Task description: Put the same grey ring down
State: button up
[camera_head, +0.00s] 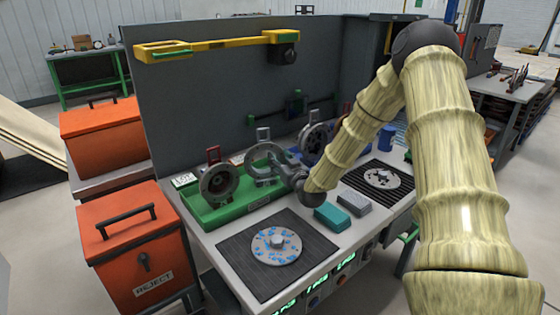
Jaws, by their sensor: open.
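My gripper (290,167) reaches to the upper left from the dark wrist joint, over the right end of the green tray (238,208). A grey ring (262,153) stands upright at the gripper's tips, on or just above the tray. Its jaws are open, and I cannot tell whether they touch the ring. Another grey ring (218,183) stands upright in the left part of the tray. A third grey ring (314,139) stands farther back, by a blue holder, partly hidden by my arm.
A round grey disc with blue marks (276,257) lies on the front dark mat (236,250). Another disc (381,178) lies on the right mat. Teal (333,216) and grey (353,203) blocks lie between. An orange reject bin (130,245) stands left. A dark panel (205,95) closes the back.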

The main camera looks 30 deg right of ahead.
jog(key=shift+r, duration=0.15)
jog(key=s, duration=0.4)
jog(key=s+a, duration=0.1)
jog(key=s, duration=0.1)
jog(key=shift+s+b, duration=0.3)
jog(key=shift+s+a, duration=0.1)
jog(key=shift+s, duration=0.35)
jog(key=shift+r, duration=0.1)
